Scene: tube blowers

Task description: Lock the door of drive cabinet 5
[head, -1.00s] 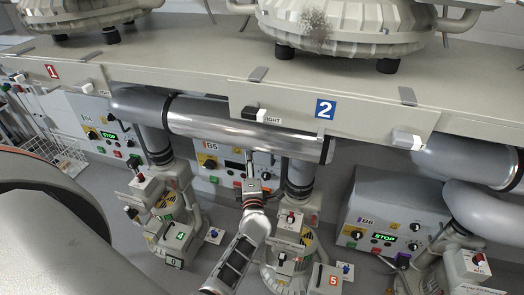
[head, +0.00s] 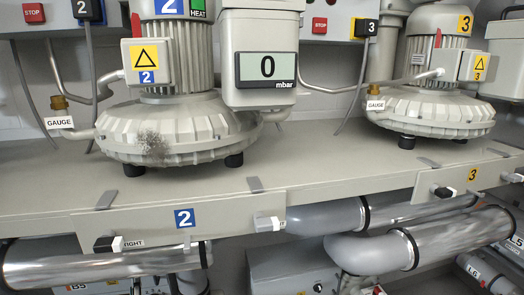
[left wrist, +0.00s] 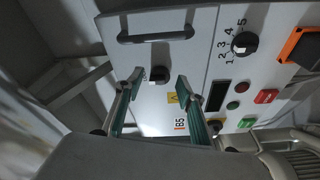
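The grey cabinet (left wrist: 205,45) with the orange-and-white label reading B5 (left wrist: 181,125) fills much of the left wrist view. Its door carries a dark bar handle (left wrist: 155,36) and a small dark knob on a light round base (left wrist: 157,75). My left gripper (left wrist: 158,82) is open, with one finger to each side of the knob and a gap to each. I cannot tell how far the fingertips are from the door. In the head view only the top edge of this cabinet, with its label (head: 78,287), shows at the bottom left. My right gripper is not in view.
The cabinet front also has a numbered rotary switch (left wrist: 243,43), a dark display (left wrist: 216,95) and a red button (left wrist: 266,96). In the head view a bench ledge (head: 330,170) with blower 2 (head: 180,125) and silver pipes (head: 100,265) lie above the cabinets.

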